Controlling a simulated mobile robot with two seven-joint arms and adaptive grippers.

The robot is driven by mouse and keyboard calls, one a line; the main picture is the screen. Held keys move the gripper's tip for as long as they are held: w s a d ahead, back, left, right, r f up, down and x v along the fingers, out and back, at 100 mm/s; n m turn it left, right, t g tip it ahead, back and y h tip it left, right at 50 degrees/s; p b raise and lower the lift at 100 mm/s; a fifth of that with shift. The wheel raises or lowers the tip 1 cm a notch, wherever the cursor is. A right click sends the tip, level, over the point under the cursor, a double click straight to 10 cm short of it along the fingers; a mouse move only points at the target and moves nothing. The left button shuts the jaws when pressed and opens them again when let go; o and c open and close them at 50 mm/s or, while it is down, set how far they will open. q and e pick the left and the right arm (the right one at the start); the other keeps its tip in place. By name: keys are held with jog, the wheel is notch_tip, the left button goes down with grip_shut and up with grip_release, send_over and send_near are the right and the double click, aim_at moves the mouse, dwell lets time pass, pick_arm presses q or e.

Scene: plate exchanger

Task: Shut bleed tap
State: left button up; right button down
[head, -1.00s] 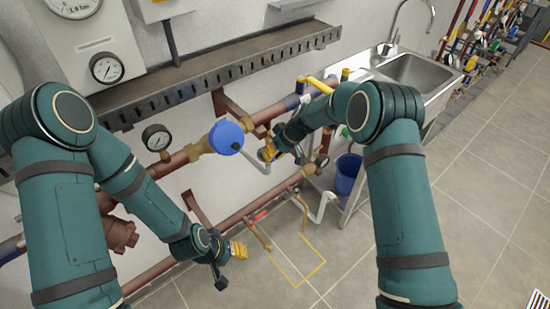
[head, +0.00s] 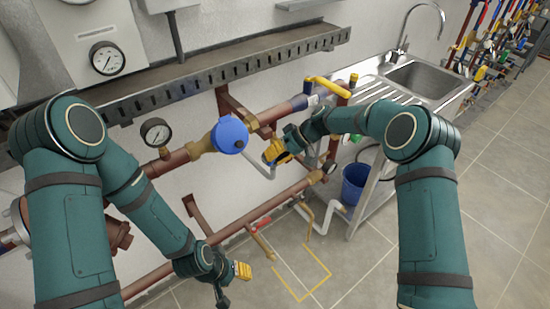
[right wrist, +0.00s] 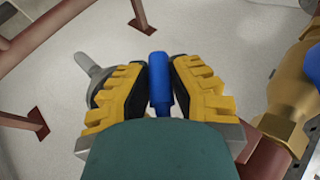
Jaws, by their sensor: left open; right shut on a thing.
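A small tap with a red lever (head: 262,222) sits on a low branch of the lower copper pipe, above a yellow floor outline. I cannot tell whether it is the bleed tap. My right gripper (head: 276,152) is beside the pipes, right of the blue round meter (head: 229,135). In the right wrist view its yellow-padded fingers (right wrist: 160,88) are shut on a blue handle (right wrist: 160,78). What the handle's lower end joins is hidden. My left gripper (head: 233,284) is open and empty, low in front of the lower pipe, left of the red lever.
A yellow-handled valve (head: 328,86) stands on the upper pipe near the sink (head: 425,77). A blue bucket (head: 355,183) is under the sink. A slotted metal tray (head: 225,68) runs along the wall above. The tiled floor at right is clear.

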jog(key=shift+s+a, duration=0.1)
jog(key=shift+a, duration=0.05)
jog(key=c, duration=0.8)
grip_release()
jog(key=shift+c, duration=0.2)
jog(key=shift+d+r, duration=0.25)
jog(key=shift+d, duration=0.1)
jog(key=w+d, duration=0.1)
jog(key=d, duration=1.1)
jog(key=shift+w, duration=0.2)
jog(key=shift+o, duration=0.2)
jog(key=shift+d+r, duration=0.1)
